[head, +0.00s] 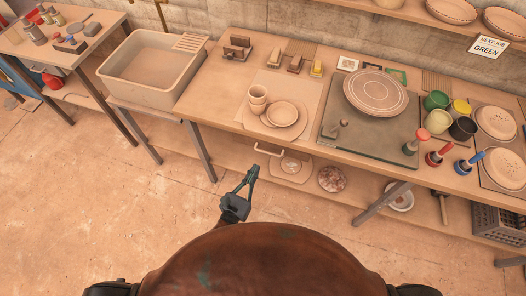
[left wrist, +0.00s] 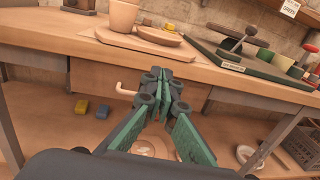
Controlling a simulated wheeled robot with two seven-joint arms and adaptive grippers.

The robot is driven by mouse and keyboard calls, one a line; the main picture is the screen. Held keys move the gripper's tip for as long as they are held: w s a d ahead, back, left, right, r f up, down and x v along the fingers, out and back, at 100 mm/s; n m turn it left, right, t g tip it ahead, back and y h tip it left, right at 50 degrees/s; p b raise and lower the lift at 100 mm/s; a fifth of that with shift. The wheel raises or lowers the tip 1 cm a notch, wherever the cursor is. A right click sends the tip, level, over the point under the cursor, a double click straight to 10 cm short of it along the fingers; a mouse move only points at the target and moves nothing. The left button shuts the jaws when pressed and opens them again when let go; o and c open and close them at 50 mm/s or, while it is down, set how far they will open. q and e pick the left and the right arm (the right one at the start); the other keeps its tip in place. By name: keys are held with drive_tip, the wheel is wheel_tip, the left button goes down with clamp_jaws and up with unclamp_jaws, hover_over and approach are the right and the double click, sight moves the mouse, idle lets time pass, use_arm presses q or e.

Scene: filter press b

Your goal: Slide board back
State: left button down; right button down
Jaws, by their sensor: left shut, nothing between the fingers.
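A thin wooden board (head: 297,131) lies on the workbench (head: 215,98) near its front edge, with a plate (head: 283,113) on it and stacked cups (head: 257,97) at its left. In the left wrist view the board (left wrist: 128,43) shows edge-on at the table's front edge, with a cup and a plate above it; whether it overhangs is hard to tell. My left gripper (head: 251,172) is shut and empty, in front of and below the bench edge, apart from the board. Its closed fingertips (left wrist: 158,76) point at the bench front. My right gripper is not in view.
A dark green board (head: 345,148) with a round wheel-like disc (head: 375,91) lies right of the wooden board. Colored pots (head: 437,101) stand farther right, a sink (head: 150,70) left. A pale handle (head: 267,150) juts below the bench edge near my left gripper.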

use_arm(q)
drive_tip(key=x, duration=1.3)
drive_tip(key=shift+w, duration=0.35)
drive_tip(key=shift+d, duration=0.1)
